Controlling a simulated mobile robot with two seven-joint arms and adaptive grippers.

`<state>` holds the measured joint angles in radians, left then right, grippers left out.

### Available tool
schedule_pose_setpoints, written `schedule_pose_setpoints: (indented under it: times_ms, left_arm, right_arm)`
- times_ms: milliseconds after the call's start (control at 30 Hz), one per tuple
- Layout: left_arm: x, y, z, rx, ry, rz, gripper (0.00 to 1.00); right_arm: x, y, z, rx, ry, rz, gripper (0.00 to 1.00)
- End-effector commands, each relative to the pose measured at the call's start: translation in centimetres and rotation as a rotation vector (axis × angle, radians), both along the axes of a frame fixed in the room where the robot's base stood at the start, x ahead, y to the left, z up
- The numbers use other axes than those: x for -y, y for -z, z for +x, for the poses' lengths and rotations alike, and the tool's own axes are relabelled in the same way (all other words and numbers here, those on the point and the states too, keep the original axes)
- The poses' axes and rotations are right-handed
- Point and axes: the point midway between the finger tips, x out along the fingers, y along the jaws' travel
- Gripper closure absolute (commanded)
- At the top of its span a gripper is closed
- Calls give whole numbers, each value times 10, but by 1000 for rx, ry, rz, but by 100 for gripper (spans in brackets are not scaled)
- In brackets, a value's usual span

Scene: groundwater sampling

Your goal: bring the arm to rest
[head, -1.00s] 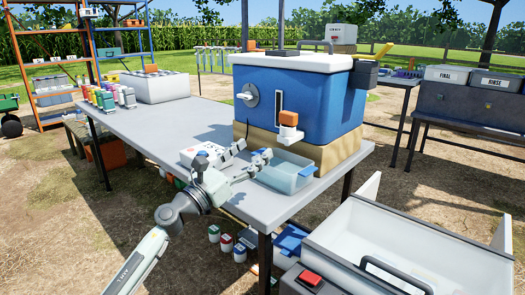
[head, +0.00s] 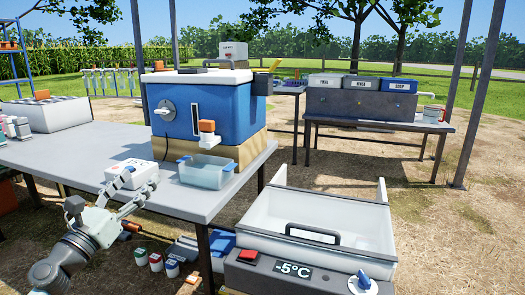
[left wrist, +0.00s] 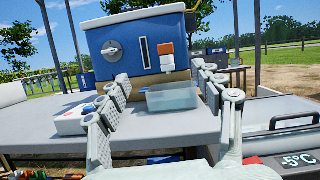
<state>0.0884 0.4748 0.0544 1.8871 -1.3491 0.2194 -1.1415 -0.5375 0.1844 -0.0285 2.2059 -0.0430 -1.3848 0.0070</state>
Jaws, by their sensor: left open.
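My left gripper (head: 136,186) is at the near edge of the grey table (head: 85,160), in the lower left of the head view. Its two fingers are spread with nothing between them. In the left wrist view the open fingers (left wrist: 164,85) frame the translucent blue tray (left wrist: 172,98), which lies beyond them. The tray (head: 206,171) sits on the table below the orange-and-white tap (head: 207,134) of the blue cooler (head: 205,108). A small white box (head: 134,171) is on the table just behind the fingers in the head view. My right gripper is in no view.
An open white chest (head: 310,216) with a -5°C display stands right of the table. Several capped bottles (head: 156,261) are below the table edge. Labelled bins (head: 360,83) sit on a bench at the back. Open ground lies at the right.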

Motion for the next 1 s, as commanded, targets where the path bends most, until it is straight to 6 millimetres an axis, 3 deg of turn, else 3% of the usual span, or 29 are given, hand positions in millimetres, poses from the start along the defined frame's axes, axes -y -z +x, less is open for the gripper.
schedule_pose_setpoints:
  times_ms: [33,167,267,467,600,700,800,900,1000]
  left_arm:
    - [-9,12,-5,-52,-18,-193,34]
    - [-42,49,-18,-161,-92,-663,34]
    - [-64,93,-32,-246,-174,-1004,34]
    - [-86,211,-89,-406,-435,-1662,34]
    - [-73,297,-154,-488,-704,-2065,34]
    - [-53,345,-206,-524,-921,-2292,34]
    - [-29,379,-255,-541,-1132,-2453,34]
    - [-9,398,-293,-545,-1307,-2553,34]
    - [5,408,-317,-543,-1420,-2603,34]
  right_arm:
    - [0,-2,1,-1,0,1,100]
    - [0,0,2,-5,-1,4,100]
    - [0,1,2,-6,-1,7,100]
    - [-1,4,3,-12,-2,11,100]
    - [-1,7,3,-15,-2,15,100]
    - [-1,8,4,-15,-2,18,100]
    - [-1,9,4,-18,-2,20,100]
    - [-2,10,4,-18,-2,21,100]
    - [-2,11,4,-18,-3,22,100]
